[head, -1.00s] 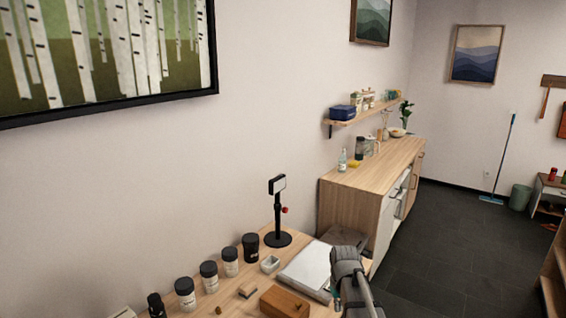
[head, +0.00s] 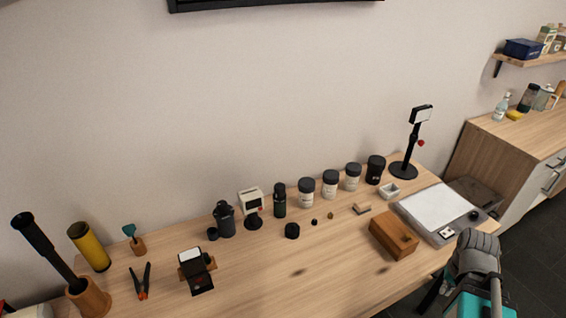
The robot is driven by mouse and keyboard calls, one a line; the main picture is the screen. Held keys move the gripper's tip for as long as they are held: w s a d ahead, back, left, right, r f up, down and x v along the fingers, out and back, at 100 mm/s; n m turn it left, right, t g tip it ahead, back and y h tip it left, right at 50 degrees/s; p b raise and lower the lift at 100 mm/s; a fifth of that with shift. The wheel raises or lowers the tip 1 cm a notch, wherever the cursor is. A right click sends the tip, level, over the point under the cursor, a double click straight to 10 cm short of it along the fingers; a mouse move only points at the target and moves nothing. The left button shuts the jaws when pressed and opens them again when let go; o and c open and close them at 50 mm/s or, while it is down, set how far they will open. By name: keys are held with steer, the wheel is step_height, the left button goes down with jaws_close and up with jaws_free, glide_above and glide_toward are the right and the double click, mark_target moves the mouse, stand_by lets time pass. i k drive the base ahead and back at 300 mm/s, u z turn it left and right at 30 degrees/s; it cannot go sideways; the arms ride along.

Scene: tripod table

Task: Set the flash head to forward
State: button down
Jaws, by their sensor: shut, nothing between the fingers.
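A flash unit (head: 196,272) with a black body and a pale panel on its head sits at the left middle of the table, against a small wooden piece. Its head looks tilted up, but its exact setting is too small to tell. My arm comes in at the bottom right, and the dark end of my gripper (head: 428,298) shows at the table's front right edge. My gripper is shut and empty, far to the right of the flash unit. The arm and the frame edge hide part of it.
The wooden table (head: 290,285) has free room at front centre. A wooden box (head: 394,236), a light tablet (head: 437,207) and a panel lamp (head: 417,140) stand on the right. Several jars line the back. A clamp (head: 143,282) and a yellow cylinder (head: 89,247) are at the left.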

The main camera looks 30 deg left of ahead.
mark_target(192, 262)
steer(key=u, duration=2.15)
